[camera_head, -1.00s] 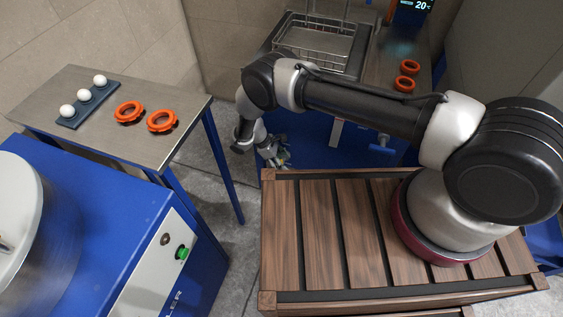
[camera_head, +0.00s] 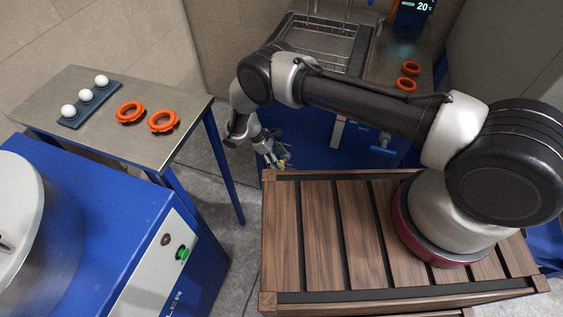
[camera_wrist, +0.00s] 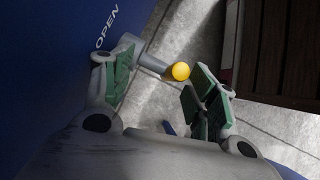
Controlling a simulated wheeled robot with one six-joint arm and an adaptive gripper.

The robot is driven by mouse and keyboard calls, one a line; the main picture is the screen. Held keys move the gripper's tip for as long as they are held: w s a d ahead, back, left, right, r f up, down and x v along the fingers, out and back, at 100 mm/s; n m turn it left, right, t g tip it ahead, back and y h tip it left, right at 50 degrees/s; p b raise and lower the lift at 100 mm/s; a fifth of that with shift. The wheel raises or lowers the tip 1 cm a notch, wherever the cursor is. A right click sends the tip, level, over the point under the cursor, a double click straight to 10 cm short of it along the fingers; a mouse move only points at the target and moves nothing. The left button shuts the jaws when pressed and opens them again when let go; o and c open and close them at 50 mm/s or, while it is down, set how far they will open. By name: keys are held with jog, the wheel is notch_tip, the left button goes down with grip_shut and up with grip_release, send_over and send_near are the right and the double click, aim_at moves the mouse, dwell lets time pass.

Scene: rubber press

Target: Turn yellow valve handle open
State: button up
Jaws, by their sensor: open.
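The valve handle is a grey rod with a yellow round knob (camera_wrist: 181,71) at its end. In the wrist view the rod sticks out from the blue panel beside the white word OPEN. My gripper (camera_wrist: 160,90) is open, with green pads on its two fingers. The rod and knob show in the gap between the fingertips, the knob nearer the right finger. I cannot tell whether either pad touches it. In the head view my gripper (camera_head: 279,156) is low beside the blue cabinet front, with a small patch of yellow at its tips.
A slatted wooden top (camera_head: 325,235) lies just in front of my gripper. A blue cabinet (camera_head: 310,135) stands behind it. A steel table (camera_head: 60,95) at left carries orange rings (camera_head: 163,122) and white balls (camera_head: 101,80). Grey floor shows between.

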jog(key=shift+v, duration=1.9)
